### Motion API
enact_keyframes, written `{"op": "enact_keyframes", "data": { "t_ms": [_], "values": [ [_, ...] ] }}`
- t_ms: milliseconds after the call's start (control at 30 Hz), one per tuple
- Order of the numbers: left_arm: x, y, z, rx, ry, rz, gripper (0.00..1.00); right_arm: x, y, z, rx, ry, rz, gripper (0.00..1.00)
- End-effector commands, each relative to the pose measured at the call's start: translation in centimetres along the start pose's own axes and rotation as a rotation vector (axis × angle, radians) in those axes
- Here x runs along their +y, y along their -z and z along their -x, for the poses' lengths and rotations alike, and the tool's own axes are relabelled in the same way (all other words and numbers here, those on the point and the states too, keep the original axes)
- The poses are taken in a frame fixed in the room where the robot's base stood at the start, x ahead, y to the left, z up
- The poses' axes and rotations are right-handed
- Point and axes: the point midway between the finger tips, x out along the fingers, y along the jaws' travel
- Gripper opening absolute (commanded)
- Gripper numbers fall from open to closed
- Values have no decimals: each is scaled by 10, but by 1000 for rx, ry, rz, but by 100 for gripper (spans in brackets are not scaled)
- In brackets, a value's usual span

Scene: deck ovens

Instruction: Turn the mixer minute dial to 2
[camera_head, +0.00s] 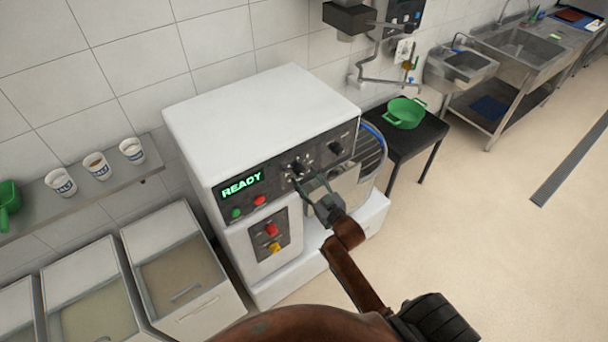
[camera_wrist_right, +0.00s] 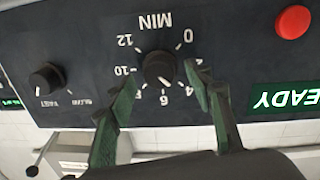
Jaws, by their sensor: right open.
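The mixer (camera_head: 262,115) is a white machine with a dark control panel and a green READY display (camera_head: 242,185). Its minute dial (camera_head: 297,167) is a black knob on that panel. In the right wrist view the minute dial (camera_wrist_right: 158,68) appears upside down under MIN, ringed by numbers from 0 to 12. Its small white mark seems to point between 4 and 6. My right gripper (camera_head: 313,187) is open at the panel. In the wrist view its green fingers (camera_wrist_right: 162,75) stand on either side of the knob; contact cannot be told. My left gripper is not in view.
A slow-fast knob (camera_wrist_right: 47,79) sits beside the minute dial. A red button (camera_wrist_right: 293,22) is on its other side. A black table (camera_head: 428,138) with a green bowl (camera_head: 405,112) stands right of the mixer. Bins (camera_head: 185,270) stand at left. The floor at right is clear.

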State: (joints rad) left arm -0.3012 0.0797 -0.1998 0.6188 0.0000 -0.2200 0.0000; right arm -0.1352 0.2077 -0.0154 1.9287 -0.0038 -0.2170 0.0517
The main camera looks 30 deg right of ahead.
Motion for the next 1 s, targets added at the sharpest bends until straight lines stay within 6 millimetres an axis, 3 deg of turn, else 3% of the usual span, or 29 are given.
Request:
{"op": "enact_keyframes", "data": {
  "t_ms": [200,467,1000],
  "values": [
    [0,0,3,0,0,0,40,0,0,-17,-1,0,-1,47],
    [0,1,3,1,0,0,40,0,-1,-18,-1,0,-1,47],
    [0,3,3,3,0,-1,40,0,-1,-17,-1,0,-1,11]
  ]
}}
